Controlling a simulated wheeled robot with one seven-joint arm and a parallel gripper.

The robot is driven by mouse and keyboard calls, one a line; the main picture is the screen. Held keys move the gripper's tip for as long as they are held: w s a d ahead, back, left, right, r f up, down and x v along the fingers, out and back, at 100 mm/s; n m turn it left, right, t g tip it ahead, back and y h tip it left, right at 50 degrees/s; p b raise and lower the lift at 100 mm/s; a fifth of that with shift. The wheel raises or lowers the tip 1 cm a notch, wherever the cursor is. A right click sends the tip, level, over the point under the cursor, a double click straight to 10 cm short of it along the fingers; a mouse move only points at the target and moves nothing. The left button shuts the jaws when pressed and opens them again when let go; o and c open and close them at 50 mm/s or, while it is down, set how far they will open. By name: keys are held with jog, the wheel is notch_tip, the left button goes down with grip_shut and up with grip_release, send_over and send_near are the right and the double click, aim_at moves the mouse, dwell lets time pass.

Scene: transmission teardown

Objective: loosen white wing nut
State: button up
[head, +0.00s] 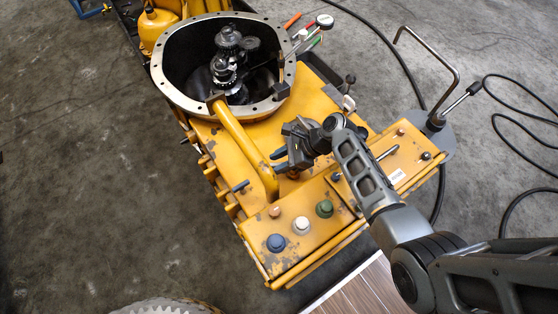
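The white wing nut (302,225) sits on the front yellow panel of the machine, between a blue one (277,242) and a green one (324,208). A small copper-coloured one (274,211) is just behind it. At this size their wings cannot be made out. My gripper (280,161) is above the yellow housing, behind the white wing nut and well apart from it. Its two dark fingers point left toward the curved yellow pipe, with a gap between them. It looks open and empty. I cannot tell whether the fingers touch the pipe.
The curved yellow pipe (240,141) runs from the open round housing (172,87), with dark gears (226,60) inside, down beside the panel. A bent metal handle (446,62) stands at the right. Black cables (497,112) lie on the floor. The left floor is clear.

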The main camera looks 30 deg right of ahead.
jog(key=shift+c, duration=0.3)
grip_shut()
jog(key=shift+n+g, duration=0.3)
jog(key=shift+n, duration=0.1)
jog(key=shift+w+d+n+g+y, duration=0.15)
jog(key=shift+n+g+y, duration=0.25)
jog(key=shift+n+g, duration=0.4)
jog(key=shift+w+n+g, duration=0.15)
jog(key=shift+n+g, duration=0.85)
jog(key=shift+n, duration=0.6)
jog(key=shift+o, duration=0.3)
grip_release()
